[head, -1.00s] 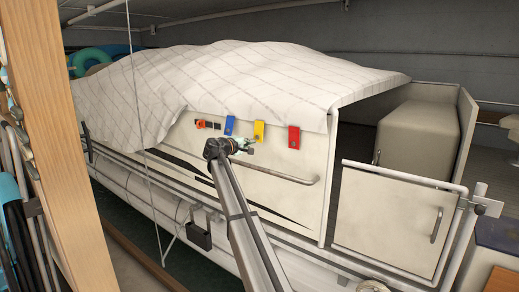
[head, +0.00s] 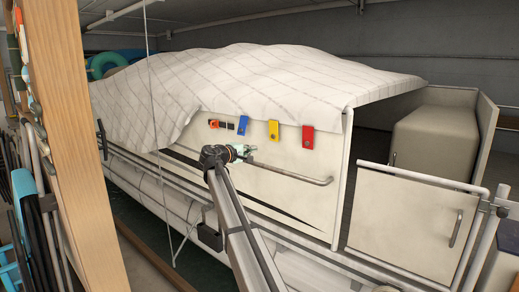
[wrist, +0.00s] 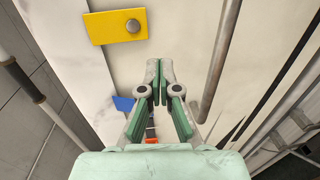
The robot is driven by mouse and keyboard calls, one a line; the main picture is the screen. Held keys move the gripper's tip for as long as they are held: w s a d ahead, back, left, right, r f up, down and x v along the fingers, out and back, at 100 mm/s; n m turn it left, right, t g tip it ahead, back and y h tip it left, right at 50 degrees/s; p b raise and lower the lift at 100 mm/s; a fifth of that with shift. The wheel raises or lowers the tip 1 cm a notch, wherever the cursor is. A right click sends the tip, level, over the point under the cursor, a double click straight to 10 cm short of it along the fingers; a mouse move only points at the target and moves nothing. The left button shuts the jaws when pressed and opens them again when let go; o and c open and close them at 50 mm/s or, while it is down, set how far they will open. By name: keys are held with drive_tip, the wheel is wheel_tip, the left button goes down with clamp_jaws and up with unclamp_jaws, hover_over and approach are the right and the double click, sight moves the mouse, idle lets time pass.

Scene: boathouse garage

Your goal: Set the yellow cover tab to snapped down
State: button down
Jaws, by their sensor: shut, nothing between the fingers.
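The yellow cover tab (head: 273,129) hangs at the lower edge of the white boat cover (head: 270,85), against the cream boat side. In the wrist view the yellow tab (wrist: 115,27) is at the upper left, with a dark round stud showing on it. I cannot tell whether it is fastened. My gripper (head: 246,153) is below and left of the yellow tab in the head view, apart from it. In the wrist view my gripper (wrist: 160,72) has its fingertips together with nothing between them, and the tab lies beyond them to the left.
A blue tab (head: 243,125) and an orange tab (head: 213,124) are left of the yellow one, and a red tab (head: 307,135) is right. A handrail (head: 290,173) runs along the boat side below the tabs. A wooden post (head: 75,150) stands at the left.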

drive_tip(key=shift+f+v, duration=0.15)
drive_tip(key=shift+v, duration=0.9)
drive_tip(key=shift+f+v, duration=0.2)
drive_tip(key=shift+v, duration=0.9)
